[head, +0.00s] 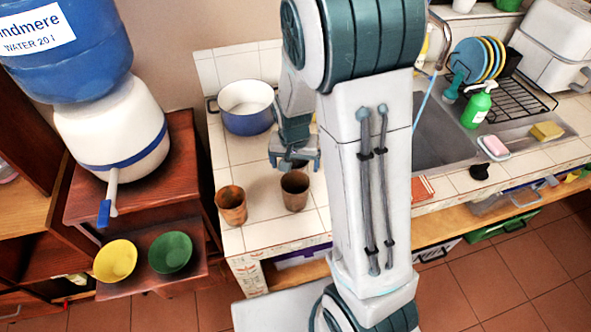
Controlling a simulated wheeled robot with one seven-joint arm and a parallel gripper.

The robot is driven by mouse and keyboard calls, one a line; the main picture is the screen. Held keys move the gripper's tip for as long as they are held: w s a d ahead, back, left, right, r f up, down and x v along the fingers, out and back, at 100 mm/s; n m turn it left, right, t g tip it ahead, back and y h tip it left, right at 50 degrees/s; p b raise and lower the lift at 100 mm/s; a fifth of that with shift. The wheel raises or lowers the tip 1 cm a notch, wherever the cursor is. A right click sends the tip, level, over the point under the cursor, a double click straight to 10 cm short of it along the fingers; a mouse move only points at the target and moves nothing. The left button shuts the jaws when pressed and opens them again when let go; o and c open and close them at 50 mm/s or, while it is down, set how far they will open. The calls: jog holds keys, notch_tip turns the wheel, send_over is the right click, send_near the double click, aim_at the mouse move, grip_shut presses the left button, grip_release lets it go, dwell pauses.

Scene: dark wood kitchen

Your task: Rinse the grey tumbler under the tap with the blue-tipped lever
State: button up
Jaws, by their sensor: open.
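A dark grey-brown tumbler (295,192) stands upright on the tiled counter, and it is the nearest match to the grey tumbler. An orange-brown tumbler (231,206) stands to its left. My gripper (295,164) is open and empty, with its fingers just above and behind the dark tumbler's rim; I cannot tell whether they touch it. The tap with the blue-tipped lever (105,212) hangs from the white water dispenser (118,125) at the left. A separate curved tap (438,30) is at the sink (437,135), partly hidden by my arm.
A blue-and-white pot (246,106) stands behind the tumblers. A yellow bowl (115,261) and a green bowl (170,252) sit on the low shelf below the dispenser. A green spray bottle (478,106), soap dish (494,147) and dish rack (515,90) are right of the sink.

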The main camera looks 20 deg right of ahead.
jog(key=shift+w+d+f, duration=0.1)
jog(key=shift+f, duration=0.6)
jog(key=shift+w+d+f, duration=0.1)
jog(key=shift+f, duration=0.6)
jog(key=c, duration=1.1)
jog(key=shift+c, duration=0.2)
jog(key=shift+r, duration=0.2)
jog(key=shift+r, duration=0.65)
notch_tip(320, 180, up, 2)
jog(key=shift+r+b, duration=0.15)
jog(key=shift+b, duration=0.2)
jog(key=w+d+r+b, duration=0.2)
jog(key=d+r, duration=0.5)
jog(key=d, duration=0.4)
jog(key=shift+w, duration=0.85)
